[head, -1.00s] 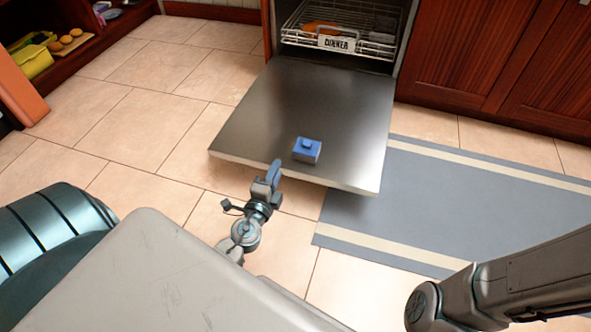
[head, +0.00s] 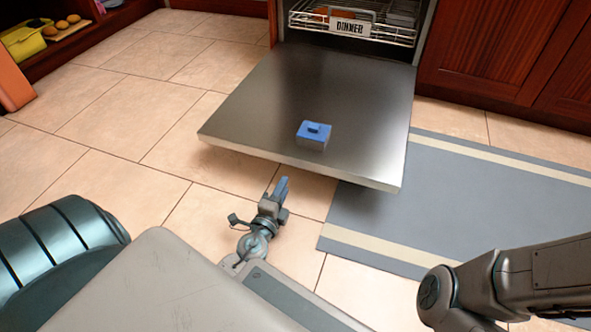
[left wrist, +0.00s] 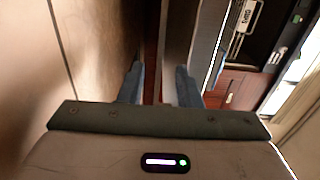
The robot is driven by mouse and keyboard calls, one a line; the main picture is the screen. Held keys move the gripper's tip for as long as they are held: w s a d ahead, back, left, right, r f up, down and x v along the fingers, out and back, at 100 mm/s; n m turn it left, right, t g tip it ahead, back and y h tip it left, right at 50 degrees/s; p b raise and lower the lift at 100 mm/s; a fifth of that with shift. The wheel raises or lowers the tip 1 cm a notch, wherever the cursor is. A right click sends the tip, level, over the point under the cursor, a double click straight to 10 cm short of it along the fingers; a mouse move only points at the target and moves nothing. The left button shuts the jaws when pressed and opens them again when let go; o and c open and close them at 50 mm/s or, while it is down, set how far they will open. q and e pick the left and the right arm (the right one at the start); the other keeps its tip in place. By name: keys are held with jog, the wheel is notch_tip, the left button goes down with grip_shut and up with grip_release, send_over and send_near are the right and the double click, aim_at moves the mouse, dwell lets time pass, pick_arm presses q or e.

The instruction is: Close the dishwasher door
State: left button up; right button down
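The dishwasher door (head: 320,95) is a flat steel panel, folded down and open in front of the dishwasher (head: 350,42). A blue-topped block (head: 314,135) lies on its upper face, near the front edge. My left gripper (head: 282,186) is just in front of and below that edge in the head view, with a small gap in the picture. In the left wrist view its two fingers (left wrist: 160,85) stand apart with nothing held between them. The dishwasher's rack sign also shows there. My right forearm shows at the lower right, but its gripper is out of frame.
A grey-blue mat (head: 460,195) lies right of the door. Tiled floor (head: 130,120) is clear to the left. A shelf with food stands at the upper left.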

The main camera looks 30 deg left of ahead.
pick_arm(q)
jog(key=x, duration=1)
jog(key=shift+w+r, duration=0.1)
jog(key=shift+w, duration=0.1)
grip_shut()
